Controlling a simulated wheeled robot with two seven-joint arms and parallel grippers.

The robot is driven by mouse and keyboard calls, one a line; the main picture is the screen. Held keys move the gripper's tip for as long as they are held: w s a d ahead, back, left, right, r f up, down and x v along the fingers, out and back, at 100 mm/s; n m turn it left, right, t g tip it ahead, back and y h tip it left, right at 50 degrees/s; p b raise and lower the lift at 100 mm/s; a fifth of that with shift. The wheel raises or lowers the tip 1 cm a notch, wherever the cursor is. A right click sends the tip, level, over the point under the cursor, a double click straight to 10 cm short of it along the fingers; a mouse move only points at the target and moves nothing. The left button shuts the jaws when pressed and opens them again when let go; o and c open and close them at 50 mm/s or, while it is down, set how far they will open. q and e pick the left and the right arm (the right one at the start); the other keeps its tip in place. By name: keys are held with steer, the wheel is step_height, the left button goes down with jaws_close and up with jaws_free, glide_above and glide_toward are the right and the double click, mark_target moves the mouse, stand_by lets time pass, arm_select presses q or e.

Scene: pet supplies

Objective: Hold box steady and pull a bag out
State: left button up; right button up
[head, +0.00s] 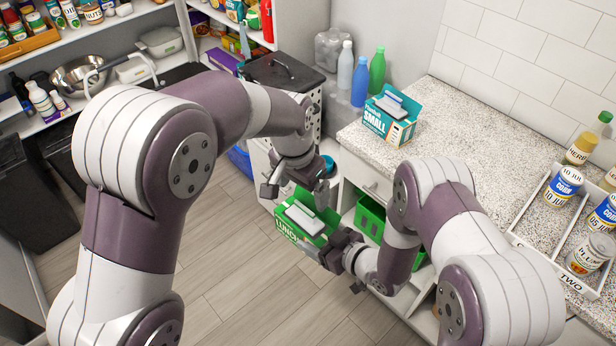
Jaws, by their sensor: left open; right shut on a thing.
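A green box (287,231) with "LUNCH" lettering is held up in front of the counter. A whitish bag (303,217) shows in the opening at its top. My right gripper (332,245) is shut on the box at its lower right side; its fingertips are partly hidden. My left gripper (294,192) is open and empty just above the box top, apart from the bag as far as I can see.
A teal "SMALL" box (388,121) stands on the speckled counter (450,135), near blue and green bottles (376,72). A white tray (522,239) with cans is at the right. A green bin (370,217) sits in the shelf below the counter. Open floor lies left.

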mark_target(310, 202)
arm_select(q)
steer(key=shift+m, duration=0.9)
steer(key=f, duration=0.3)
steer(key=w+d+f, duration=0.1)
steer(key=f, duration=0.5)
steer(key=shift+w+d+f, duration=0.2)
steer(key=shift+w+d, duration=0.15)
steer(key=shift+w, duration=0.05)
steer(key=c, duration=1.2)
steer(key=shift+r, duration=0.2)
steer(key=shift+r, duration=0.95)
